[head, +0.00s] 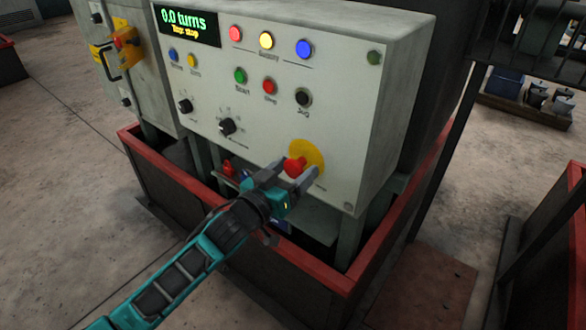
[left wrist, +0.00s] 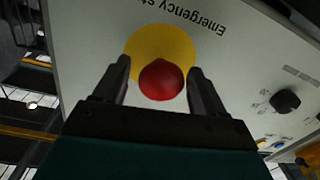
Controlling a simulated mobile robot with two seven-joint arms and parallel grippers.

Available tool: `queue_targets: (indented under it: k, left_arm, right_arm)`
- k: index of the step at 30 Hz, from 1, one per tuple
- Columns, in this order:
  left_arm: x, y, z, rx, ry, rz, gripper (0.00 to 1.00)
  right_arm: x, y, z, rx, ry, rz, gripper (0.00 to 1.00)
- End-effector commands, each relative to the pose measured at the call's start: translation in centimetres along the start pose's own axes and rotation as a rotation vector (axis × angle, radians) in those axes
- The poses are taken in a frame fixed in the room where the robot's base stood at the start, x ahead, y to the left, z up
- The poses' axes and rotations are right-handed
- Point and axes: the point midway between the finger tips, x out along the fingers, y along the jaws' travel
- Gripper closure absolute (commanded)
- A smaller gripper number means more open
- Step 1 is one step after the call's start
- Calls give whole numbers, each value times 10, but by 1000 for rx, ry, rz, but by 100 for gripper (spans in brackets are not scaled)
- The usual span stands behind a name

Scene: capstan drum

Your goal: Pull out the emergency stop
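The emergency stop is a red mushroom button (head: 294,166) on a round yellow plate (head: 312,152), low on the right of the control panel's front. In the left wrist view the red button (left wrist: 161,79) lies between the fingers, with the yellow plate (left wrist: 160,45) behind it and the printed label upside down above. My left gripper (head: 292,175) is at the button with its fingers apart, one on each side. In the left wrist view the left gripper (left wrist: 160,85) shows gaps between the fingers and the button. My right gripper is not in view.
The control panel (head: 345,95) carries several coloured buttons, two black knobs and a display (head: 186,24) reading "0.0 turns" and "Estop: stop", its small text blurred. A red-rimmed enclosure (head: 345,282) surrounds the base. A grey cabinet with a yellow-and-red switch (head: 126,38) stands left.

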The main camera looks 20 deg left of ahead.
Motion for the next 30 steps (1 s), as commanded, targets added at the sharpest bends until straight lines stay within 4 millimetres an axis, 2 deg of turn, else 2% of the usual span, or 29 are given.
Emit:
queue_targets:
  k: [7,11,14,24,30]
  left_arm:
    - [0,-1,-1,1,1,-2,28]
    - [-7,-1,-1,0,0,-3,28]
    - [-20,-1,-1,0,-2,-3,28]
    - [-84,-1,-1,-1,-3,-3,28]
    - [-113,0,-1,-1,-1,-2,28]
  right_arm:
    - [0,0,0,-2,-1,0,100]
    - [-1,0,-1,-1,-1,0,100]
    - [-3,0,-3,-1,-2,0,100]
    - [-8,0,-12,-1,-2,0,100]
    - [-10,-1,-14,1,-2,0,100]
